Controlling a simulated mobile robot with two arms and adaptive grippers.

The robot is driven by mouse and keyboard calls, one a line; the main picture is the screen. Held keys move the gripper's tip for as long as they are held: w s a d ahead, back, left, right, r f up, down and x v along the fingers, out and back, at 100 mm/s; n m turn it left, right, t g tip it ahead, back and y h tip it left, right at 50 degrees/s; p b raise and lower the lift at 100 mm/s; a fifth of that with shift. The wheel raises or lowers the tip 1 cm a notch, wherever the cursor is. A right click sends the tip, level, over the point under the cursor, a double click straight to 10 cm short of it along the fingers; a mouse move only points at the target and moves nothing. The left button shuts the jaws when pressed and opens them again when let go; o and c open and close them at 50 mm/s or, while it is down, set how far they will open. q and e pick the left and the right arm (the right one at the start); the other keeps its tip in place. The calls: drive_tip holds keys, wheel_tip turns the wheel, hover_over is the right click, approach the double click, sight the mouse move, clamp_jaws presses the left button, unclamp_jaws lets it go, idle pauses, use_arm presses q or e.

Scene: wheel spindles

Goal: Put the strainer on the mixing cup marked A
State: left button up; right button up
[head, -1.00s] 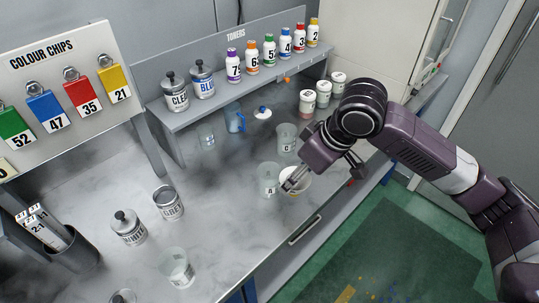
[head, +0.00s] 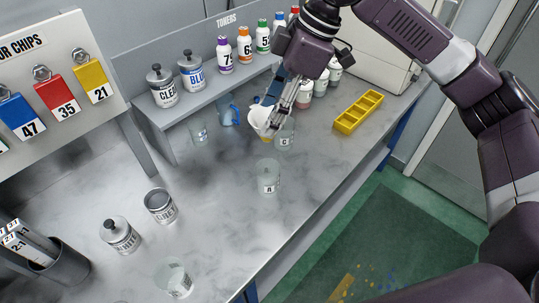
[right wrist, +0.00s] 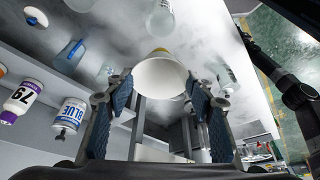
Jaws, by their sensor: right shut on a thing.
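My right gripper (head: 277,119) is shut on the strainer (head: 260,121), a white paper cone with a yellowish lower part. It holds the strainer above the bench, just left of the clear cup marked C (head: 285,139). In the right wrist view the strainer (right wrist: 160,76) sits between the fingers, its wide mouth toward the camera. The clear mixing cup marked A (head: 268,178) stands upright on the bench, nearer the front edge, with nothing on it. The strainer is apart from cup A. My left gripper is not in view.
The toner shelf (head: 189,96) with tins and bottles runs behind. A blue jug (head: 228,112) and a clear cup (head: 199,133) stand left of the strainer. A yellow tray (head: 358,112) lies right. Two tins and another cup (head: 174,278) stand front left. Bench around cup A is clear.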

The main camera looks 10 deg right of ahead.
wheel_tip(320, 180, down, 13)
drive_tip(key=p, duration=0.1)
drive_tip(key=shift+f, duration=0.2)
drive_tip(key=shift+f, duration=0.1)
drive_tip(key=shift+w+f+p, duration=0.1)
drive_tip(key=shift+f+p, duration=0.15)
drive_tip(key=shift+p, duration=0.1)
drive_tip(key=o, duration=0.8)
drive_tip(key=shift+c, duration=0.2)
drive_tip(key=shift+r, duration=0.1)
drive_tip(key=b+v, duration=0.1)
drive_tip(key=v, duration=1.1)
drive_tip(key=shift+r+b, duration=0.3)
drive_tip(key=shift+b, duration=0.05)
